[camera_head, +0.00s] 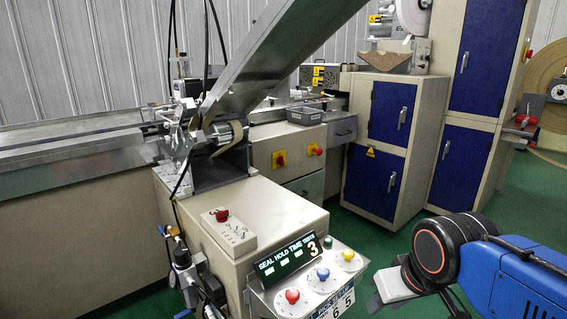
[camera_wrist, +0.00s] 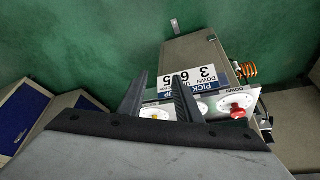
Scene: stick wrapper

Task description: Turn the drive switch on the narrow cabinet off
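A red-and-yellow rotary switch (camera_head: 279,159) is on the front of a beige cabinet (camera_head: 262,150) in the middle of the head view. A second red-and-yellow switch (camera_head: 314,149) is to its right on the neighbouring front. I cannot read any label to tell which is the drive switch, nor clearly see their positions. My arm enters the head view at lower right, far from both switches.
The near control panel (camera_head: 262,299) has red, blue and yellow knobs and a lit display (camera_head: 287,258). A small box with a red button (camera_head: 222,214) sits behind it. A blue-door cabinet (camera_head: 391,110) stands at the back. Green floor (camera_head: 350,232) is clear between them.

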